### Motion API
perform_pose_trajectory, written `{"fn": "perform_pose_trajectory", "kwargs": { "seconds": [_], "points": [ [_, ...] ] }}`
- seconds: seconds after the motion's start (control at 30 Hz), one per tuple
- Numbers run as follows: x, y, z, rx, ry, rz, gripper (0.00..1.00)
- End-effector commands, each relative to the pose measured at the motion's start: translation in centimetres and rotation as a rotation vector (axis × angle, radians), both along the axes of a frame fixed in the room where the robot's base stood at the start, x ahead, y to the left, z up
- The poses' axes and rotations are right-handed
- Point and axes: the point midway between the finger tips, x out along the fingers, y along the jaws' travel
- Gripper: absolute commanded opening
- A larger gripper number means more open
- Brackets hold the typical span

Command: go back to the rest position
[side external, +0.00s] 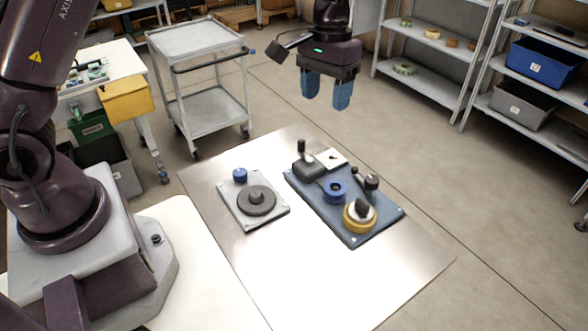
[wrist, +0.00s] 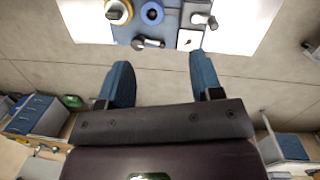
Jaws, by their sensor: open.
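My gripper (side external: 327,93) hangs in the air above and behind the far edge of the metal work table (side external: 300,280) in the side external view. Its two blue fingers are spread apart with nothing between them. In the wrist view my gripper (wrist: 163,82) shows the same open fingers, pointing toward the table. A blue-grey board (side external: 352,228) on the table carries a black lever block (side external: 309,167), a blue reel (side external: 334,190) and a yellow reel (side external: 358,218) with a black knob. A smaller light plate (side external: 232,207) holds a dark grey reel (side external: 257,200) and a blue knob (side external: 240,175).
A grey two-shelf cart (side external: 205,115) stands behind the table at the left. Metal shelves (side external: 425,80) with a blue bin (side external: 541,64) and a grey bin (side external: 521,105) stand at the right. The front of the table is bare, and the air around my gripper is clear.

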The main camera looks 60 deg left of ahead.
Motion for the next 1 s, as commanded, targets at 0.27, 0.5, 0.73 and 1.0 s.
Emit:
{"fn": "perform_pose_trajectory", "kwargs": {
  "seconds": [0.27, 0.5, 0.73, 1.0],
  "points": [
    [-9.2, 1.9, 6.8, 0.044, -0.17, -0.131, 0.59],
    [-17.4, 3.2, 9.3, 0.091, -0.319, -0.199, 0.59],
    [-23.1, 3.8, 10.2, 0.124, -0.459, -0.199, 0.59],
    [-24.4, 4.0, 12.4, 0.139, -0.586, -0.183, 0.59]
  ]
}}
